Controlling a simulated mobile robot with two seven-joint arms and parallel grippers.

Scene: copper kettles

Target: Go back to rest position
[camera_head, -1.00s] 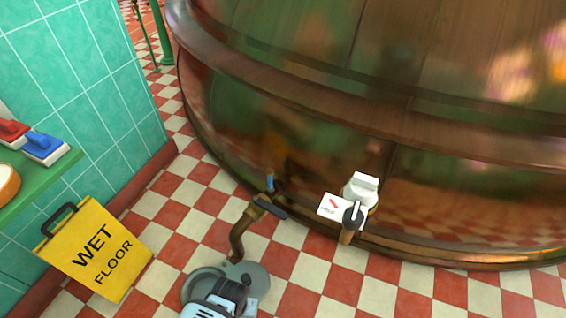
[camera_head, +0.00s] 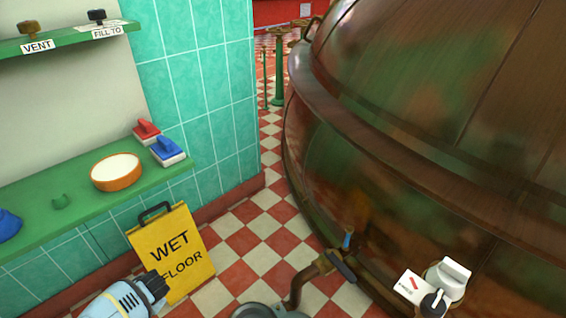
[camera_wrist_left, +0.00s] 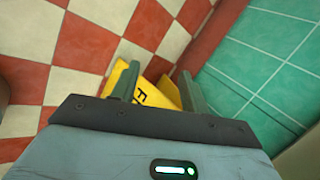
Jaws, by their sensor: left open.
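My left gripper (camera_head: 155,285) shows at the bottom left of the head view, in front of the lower left part of the yellow wet floor sign (camera_head: 185,262). In the left wrist view its two dark fingers (camera_wrist_left: 157,84) stand apart with nothing between them. The yellow sign (camera_wrist_left: 160,90) shows beyond the fingers there, partly hidden by them. My right gripper is in neither view.
A green shelf (camera_head: 85,192) at the left holds a bowl (camera_head: 116,170) and two brushes.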

